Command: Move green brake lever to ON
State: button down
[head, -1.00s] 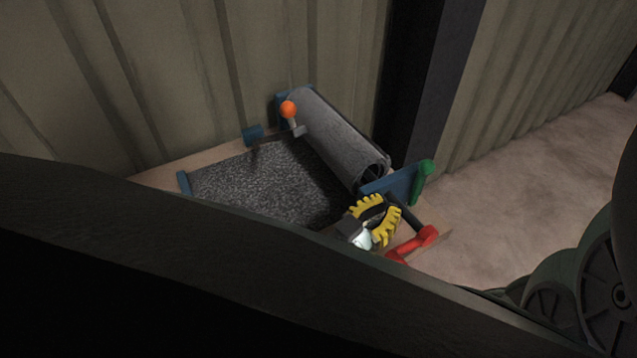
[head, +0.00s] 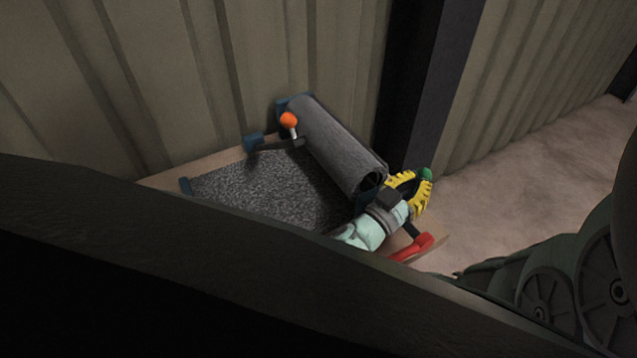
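The green brake lever (head: 426,173) is at the right end of the blue-framed roller unit in the head view. Only its top shows; my gripper hides the rest. My gripper (head: 420,178) has yellow fingers and is at the lever, one finger to its left and one below and to its right. The fingers stand apart, with the green top near their tips. I cannot tell whether they touch or clamp the lever. The lever's ON marking is not visible.
A grey roll (head: 338,145) lies on the unit, with a grey textured sheet (head: 265,195) left of it. An orange-knobbed lever (head: 288,120) stands at the left; a red handle (head: 415,247) lies below my gripper. Ribbed walls (head: 180,80) stand close behind. Open floor (head: 500,205) is to the right.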

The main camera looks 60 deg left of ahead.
jog(key=shift+w+r+p, duration=0.25)
jog(key=shift+p, duration=0.3)
jog(key=w+m+g+p, duration=0.1)
jog(key=w+g+p, duration=0.5)
jog(key=p, duration=0.3)
jog(key=shift+w+d+f+g+h, duration=0.2)
jog(key=shift+w+d+g+h, duration=0.1)
jog(key=shift+d+h, duration=0.1)
jog(key=shift+w+f+g, duration=0.15)
jog(key=shift+w+g, duration=0.15)
jog(key=shift+w+f+g, duration=0.1)
jog(key=shift+w+g, duration=0.2)
jog(key=shift+w+f+g, duration=0.3)
jog(key=shift+w+g, duration=0.1)
jog(key=shift+g, duration=0.1)
